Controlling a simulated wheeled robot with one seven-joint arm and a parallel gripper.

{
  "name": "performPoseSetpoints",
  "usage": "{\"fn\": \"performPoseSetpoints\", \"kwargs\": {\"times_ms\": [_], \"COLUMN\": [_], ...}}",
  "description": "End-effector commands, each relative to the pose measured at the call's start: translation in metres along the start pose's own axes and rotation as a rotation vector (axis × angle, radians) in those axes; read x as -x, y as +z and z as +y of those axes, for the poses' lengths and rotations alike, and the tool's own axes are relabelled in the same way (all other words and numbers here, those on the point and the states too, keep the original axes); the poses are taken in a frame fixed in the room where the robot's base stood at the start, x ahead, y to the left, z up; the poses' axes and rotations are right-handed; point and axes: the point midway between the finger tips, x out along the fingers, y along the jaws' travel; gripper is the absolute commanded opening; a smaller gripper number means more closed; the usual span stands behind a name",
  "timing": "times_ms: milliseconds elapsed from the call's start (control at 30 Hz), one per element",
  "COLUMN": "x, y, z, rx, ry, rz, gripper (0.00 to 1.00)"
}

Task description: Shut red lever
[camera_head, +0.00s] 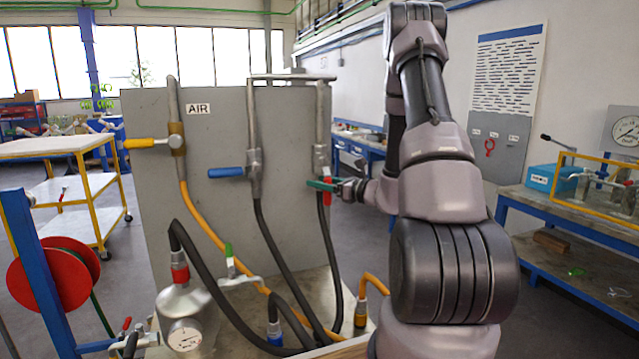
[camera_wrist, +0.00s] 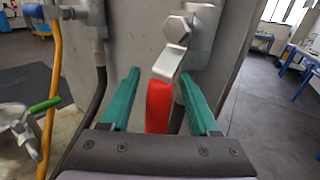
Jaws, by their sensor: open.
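The red lever (camera_wrist: 158,107) hangs down from a metal valve (camera_wrist: 190,30) with a hex bolt on the grey panel in the wrist view. In the head view the red lever (camera_head: 327,198) shows as a small strip below the right-hand valve (camera_head: 320,160), partly hidden by my gripper. My gripper (camera_wrist: 160,76) has two green fingers, spread apart, one on each side of the red lever. A gap shows on both sides, so it is not clasped. In the head view my gripper (camera_head: 322,185) is at the panel's right edge.
A blue lever (camera_head: 226,172) and a yellow lever (camera_head: 140,143) point left on the panel (camera_head: 215,130). Black hoses (camera_head: 275,240) run down beside my gripper. A vessel with a gauge (camera_head: 185,310) and a green-handled lever (camera_head: 228,252) stand below. Open floor lies right of the panel.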

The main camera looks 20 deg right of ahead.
Motion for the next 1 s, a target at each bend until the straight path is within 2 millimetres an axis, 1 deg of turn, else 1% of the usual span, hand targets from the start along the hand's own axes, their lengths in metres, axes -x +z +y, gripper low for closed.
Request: {"fn": "performPoseSetpoints", "kwargs": {"times_ms": [100,367,467,500,533,1000], "x": [-0.0059,-0.0069,-0.0068,-0.0068,-0.0068,-0.0066], "y": [-0.0002,-0.0002,-0.0002,-0.0001,-0.0002,-0.0002], "z": [0.0004,0.0002,0.0002,0.0003,0.0003,0.0004], "rx": [-0.001,-0.001,-0.001,-0.001,-0.001,-0.001], "ry": [0.001,0.000,0.000,0.000,0.000,0.001], "rz": [0.000,0.000,0.000,0.000,0.000,0.001], "gripper": [0.62,0.62,0.27,0.12,0.01,0.00]}}
